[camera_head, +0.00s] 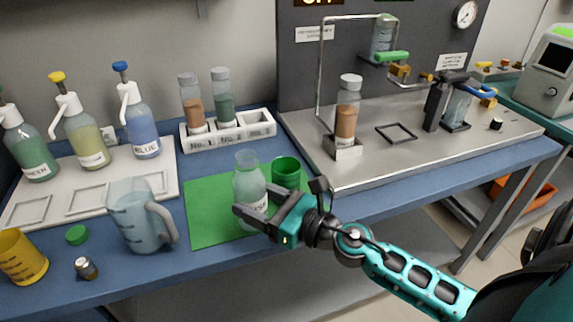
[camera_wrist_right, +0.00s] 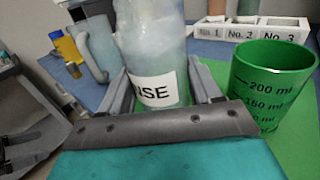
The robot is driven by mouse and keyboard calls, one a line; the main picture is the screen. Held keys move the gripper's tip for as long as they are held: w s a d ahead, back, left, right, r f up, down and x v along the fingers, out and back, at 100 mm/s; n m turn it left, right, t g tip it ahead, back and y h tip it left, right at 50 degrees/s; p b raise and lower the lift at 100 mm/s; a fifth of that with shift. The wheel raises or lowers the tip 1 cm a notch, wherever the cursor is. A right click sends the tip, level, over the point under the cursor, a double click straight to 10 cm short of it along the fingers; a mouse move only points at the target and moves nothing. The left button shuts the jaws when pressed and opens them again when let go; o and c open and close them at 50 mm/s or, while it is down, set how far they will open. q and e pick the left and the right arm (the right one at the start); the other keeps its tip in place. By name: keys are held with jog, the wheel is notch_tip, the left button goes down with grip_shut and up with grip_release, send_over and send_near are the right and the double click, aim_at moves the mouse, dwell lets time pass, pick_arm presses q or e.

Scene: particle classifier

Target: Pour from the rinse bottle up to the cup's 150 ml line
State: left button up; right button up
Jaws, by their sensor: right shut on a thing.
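The rinse bottle (camera_head: 249,186) is clear with pale contents, its mouth uncapped, and stands upright at the green mat. Its label, partly hidden, reads "NSE" in the right wrist view (camera_wrist_right: 157,62). My right gripper (camera_head: 254,212) is shut around its lower body. The green cup (camera_head: 287,174) stands upright just right of the bottle, apart from the gripper. Its black marks, including 200 ml, show in the right wrist view (camera_wrist_right: 268,85). Its contents are not visible.
A jug (camera_head: 135,218), a green cap (camera_head: 77,235), a small jar (camera_head: 86,268) and a yellow cup (camera_head: 20,258) are at the left. The white rack (camera_head: 258,126) holds two tubes behind the mat (camera_head: 203,222). A metal platform (camera_head: 375,165) is right. The mat's left part is clear.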

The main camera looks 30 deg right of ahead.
aim_at(255, 200)
jog(key=shift+r+m, duration=0.1)
jog(key=shift+m, duration=0.3)
jog(key=shift+r+m+b, duration=0.15)
jog(key=shift+m+b, duration=0.2)
jog(key=shift+m, duration=1.35)
jog(key=shift+w+d+m+t+b, duration=0.15)
jog(key=shift+m+t, duration=0.1)
jog(key=shift+m, duration=0.6)
jog(key=shift+s+d+m+t+b, duration=0.15)
jog(key=shift+m+t, duration=0.1)
jog(key=shift+m, duration=0.6)
pick_arm(q)
jog(key=shift+w+d+f, duration=0.1)
jog(key=shift+d+f, duration=0.15)
pick_arm(e)
jog(key=shift+a+f+m, duration=0.15)
jog(key=shift+f+m, duration=0.05)
jog(key=shift+m, duration=0.2)
jog(key=shift+a+f+m, duration=0.15)
jog(key=shift+m, duration=0.45)
pick_arm(q)
jog(key=shift+a+r, duration=0.1)
pick_arm(e)
jog(key=shift+s+a+r+m+t, duration=0.1)
jog(key=shift+a+r+m+t, duration=0.2)
jog(key=shift+m, duration=0.6)
